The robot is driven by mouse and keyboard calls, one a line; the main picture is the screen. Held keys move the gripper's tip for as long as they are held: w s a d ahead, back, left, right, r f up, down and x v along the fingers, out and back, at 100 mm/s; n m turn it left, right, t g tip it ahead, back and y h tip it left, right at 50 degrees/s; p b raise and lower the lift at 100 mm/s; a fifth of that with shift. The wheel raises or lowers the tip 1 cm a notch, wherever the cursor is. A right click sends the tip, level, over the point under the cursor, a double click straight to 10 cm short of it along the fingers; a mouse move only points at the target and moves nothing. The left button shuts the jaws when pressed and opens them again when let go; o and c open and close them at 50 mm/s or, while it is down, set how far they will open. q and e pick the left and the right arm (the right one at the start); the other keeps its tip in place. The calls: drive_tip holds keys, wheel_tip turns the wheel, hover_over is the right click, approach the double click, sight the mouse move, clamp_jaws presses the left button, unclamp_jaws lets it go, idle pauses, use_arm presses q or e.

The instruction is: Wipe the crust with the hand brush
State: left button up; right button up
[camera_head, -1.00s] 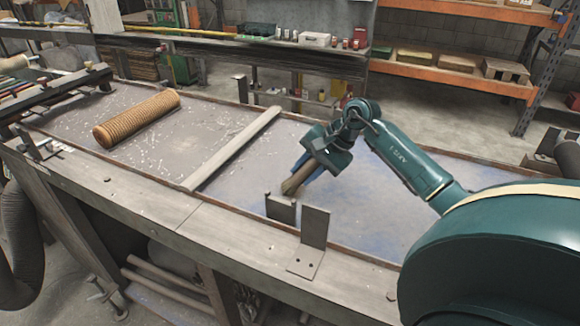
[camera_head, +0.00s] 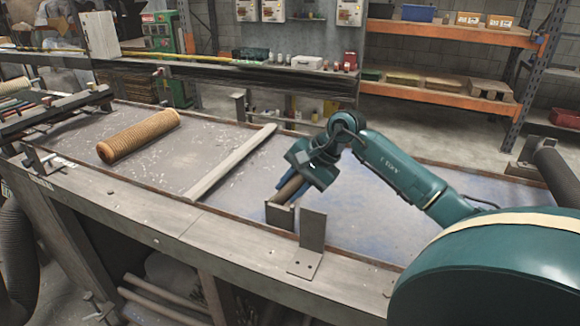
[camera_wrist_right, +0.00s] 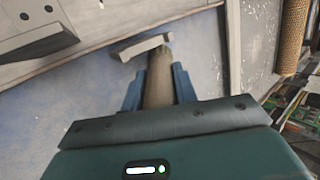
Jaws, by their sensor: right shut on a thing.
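A brown ribbed mesh tube (camera_head: 139,136) lies on the left part of the grey bench top; it also shows at the upper right of the right wrist view (camera_wrist_right: 292,35). Pale flecks lie scattered on the bench around it; I cannot tell which of them is the crust. My right gripper (camera_head: 289,186) has its blue fingers shut on the hand brush (camera_wrist_right: 158,80), of which a brown cylindrical part shows. My left gripper is not in view.
A wooden bar (camera_head: 232,162) crosses the bench between the tube and my right gripper. A taller upright bracket (camera_head: 313,228) stands on the front edge. A rack (camera_head: 45,118) is at the left end. Bare bench lies right of the gripper.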

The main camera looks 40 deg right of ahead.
drive_tip(key=shift+r+p, duration=0.95)
drive_tip(key=shift+r, duration=1.75)
